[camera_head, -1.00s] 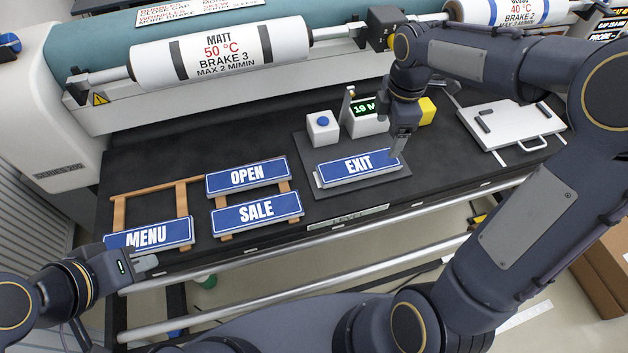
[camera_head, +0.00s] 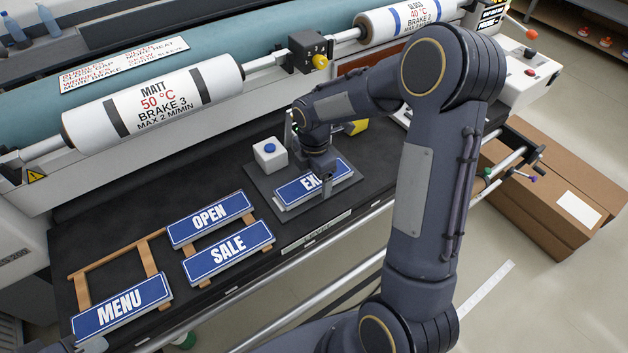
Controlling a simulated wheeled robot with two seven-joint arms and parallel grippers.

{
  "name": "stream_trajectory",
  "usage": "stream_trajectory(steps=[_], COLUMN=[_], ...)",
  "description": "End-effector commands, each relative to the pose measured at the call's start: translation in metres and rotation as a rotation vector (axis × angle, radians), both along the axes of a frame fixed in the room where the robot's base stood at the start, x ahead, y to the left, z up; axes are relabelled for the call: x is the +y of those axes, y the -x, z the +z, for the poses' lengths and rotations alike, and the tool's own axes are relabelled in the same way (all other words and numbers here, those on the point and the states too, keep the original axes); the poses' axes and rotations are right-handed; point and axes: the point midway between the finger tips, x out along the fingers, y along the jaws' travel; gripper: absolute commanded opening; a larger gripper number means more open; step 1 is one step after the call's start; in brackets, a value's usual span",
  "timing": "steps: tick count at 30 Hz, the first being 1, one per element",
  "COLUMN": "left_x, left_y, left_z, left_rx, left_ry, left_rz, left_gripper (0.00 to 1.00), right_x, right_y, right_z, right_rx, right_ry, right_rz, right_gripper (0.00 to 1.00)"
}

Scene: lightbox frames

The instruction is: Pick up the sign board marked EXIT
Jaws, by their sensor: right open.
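The blue EXIT sign board (camera_head: 297,191) with white letters lies on a dark square plate (camera_head: 262,187) on the black bench. My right gripper (camera_head: 326,190) points down at the sign and hides its last letters. It is open, with the sign showing on both sides of it. I cannot tell whether the fingers touch the sign or are just above it. My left gripper (camera_head: 92,345) barely shows at the bottom left edge, and its fingers are mostly cut off.
The OPEN (camera_head: 210,217), SALE (camera_head: 228,250) and MENU (camera_head: 121,306) signs rest on wooden rails left of the plate. A white box with a blue button (camera_head: 270,154) stands behind the EXIT sign. Printed rollers (camera_head: 155,100) run along the back. Cardboard boxes (camera_head: 540,190) stand at the right.

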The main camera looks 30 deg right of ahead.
Motion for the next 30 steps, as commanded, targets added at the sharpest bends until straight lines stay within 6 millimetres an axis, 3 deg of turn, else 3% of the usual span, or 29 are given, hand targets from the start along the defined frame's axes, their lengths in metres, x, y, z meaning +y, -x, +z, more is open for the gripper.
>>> stream_trajectory(steps=[7,18,30], left_x=[0.000,0.000,0.000], left_y=[0.000,0.000,0.000], left_z=[0.000,0.000,0.000], left_rx=[0.000,0.000,0.000], left_ry=[0.000,0.000,0.000], left_rz=[0.000,0.000,0.000], left_gripper=[0.00,0.00,0.00], right_x=[0.000,0.000,0.000], right_y=[0.000,0.000,-0.001], right_z=[-0.001,-0.001,0.009], right_rx=[0.000,-0.001,-0.005], right_ry=[0.000,0.000,0.000], right_rz=[-0.001,-0.001,-0.001], right_gripper=[0.79,0.31,0.31])
